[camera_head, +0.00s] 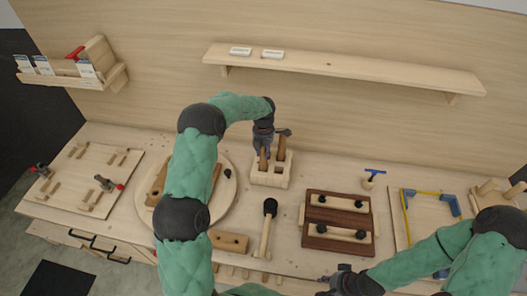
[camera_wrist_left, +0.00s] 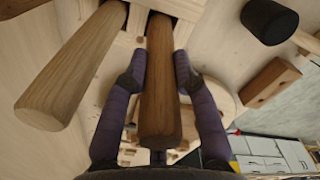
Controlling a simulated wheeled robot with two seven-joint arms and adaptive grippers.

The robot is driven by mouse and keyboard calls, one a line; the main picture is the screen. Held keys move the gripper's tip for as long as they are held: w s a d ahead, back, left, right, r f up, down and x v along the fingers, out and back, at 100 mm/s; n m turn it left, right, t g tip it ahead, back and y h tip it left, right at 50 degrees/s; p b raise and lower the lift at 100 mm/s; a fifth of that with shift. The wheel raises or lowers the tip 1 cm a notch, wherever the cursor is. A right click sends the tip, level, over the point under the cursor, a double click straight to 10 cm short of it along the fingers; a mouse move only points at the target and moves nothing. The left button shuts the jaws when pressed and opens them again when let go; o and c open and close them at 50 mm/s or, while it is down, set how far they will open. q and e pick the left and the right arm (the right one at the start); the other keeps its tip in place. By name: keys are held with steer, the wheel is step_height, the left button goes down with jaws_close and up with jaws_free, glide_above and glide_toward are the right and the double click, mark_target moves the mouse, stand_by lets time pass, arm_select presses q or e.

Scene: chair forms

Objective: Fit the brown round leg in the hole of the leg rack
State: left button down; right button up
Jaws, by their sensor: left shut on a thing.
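The brown round leg (camera_wrist_left: 160,90) is between the two purple fingers of my left gripper (camera_wrist_left: 160,72), which is shut on it. In the head view my left gripper (camera_head: 264,146) is above the pale wooden leg rack (camera_head: 270,181), and the leg (camera_head: 264,160) stands roughly upright there. The leg's far end meets the rack (camera_wrist_left: 185,8) in the wrist view; how deep it sits is hidden. A second, lighter round leg (camera_wrist_left: 72,68) stands beside it in the rack. My right gripper (camera_head: 328,285) is low at the front edge; its fingers are too unclear to read.
A round board (camera_head: 228,200) with wooden parts lies left of the rack, partly behind my left arm. A black-headed mallet (camera_head: 269,208) lies in front. A dark brown board (camera_head: 337,222) is to the right. A shelf (camera_head: 345,67) hangs above.

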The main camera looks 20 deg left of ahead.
arm_select(q)
steer(key=shift+f, duration=0.15)
steer(key=c, duration=0.9)
jaws_free()
steer(key=shift+r, duration=4)
